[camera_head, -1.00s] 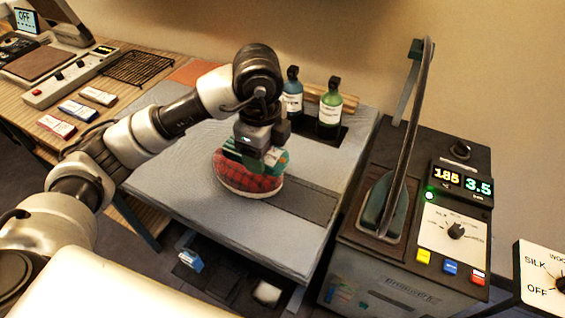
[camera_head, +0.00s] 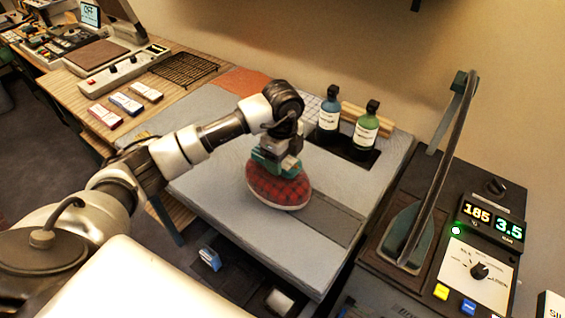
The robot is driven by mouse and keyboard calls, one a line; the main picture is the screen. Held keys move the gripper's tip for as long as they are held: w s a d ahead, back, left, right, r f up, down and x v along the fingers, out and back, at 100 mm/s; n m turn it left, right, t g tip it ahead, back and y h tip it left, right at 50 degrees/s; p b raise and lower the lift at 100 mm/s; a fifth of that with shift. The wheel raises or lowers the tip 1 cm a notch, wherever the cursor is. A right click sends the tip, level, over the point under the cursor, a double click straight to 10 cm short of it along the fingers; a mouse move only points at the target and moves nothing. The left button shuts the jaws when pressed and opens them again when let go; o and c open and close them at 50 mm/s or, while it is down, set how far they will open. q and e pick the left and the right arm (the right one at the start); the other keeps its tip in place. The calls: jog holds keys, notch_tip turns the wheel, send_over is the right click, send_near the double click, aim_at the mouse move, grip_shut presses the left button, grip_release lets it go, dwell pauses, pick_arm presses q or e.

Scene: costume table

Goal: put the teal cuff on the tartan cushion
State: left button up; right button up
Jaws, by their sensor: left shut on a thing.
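The red tartan cushion (camera_head: 277,187) sits on the grey table top in the middle of the head view. The teal cuff (camera_head: 268,162) is at the top of the cushion, between it and my left gripper (camera_head: 277,158). My left gripper points down and is shut on the cuff. The cuff seems to touch the cushion's top, but the gripper hides part of it and the contact is not clear. My right gripper is not in view.
A blue bottle (camera_head: 329,115) and a green bottle (camera_head: 366,128) stand behind the cushion, to the right. A press machine (camera_head: 425,230) with a raised arm stands at the right. The grey table (camera_head: 225,190) is clear left of the cushion.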

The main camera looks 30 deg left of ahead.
pick_arm(q)
notch_tip(320, 180, down, 2)
jog(key=shift+f, duration=0.35)
jog(key=shift+f, duration=0.2)
jog(key=o, duration=0.9)
jog(key=shift+r, duration=0.1)
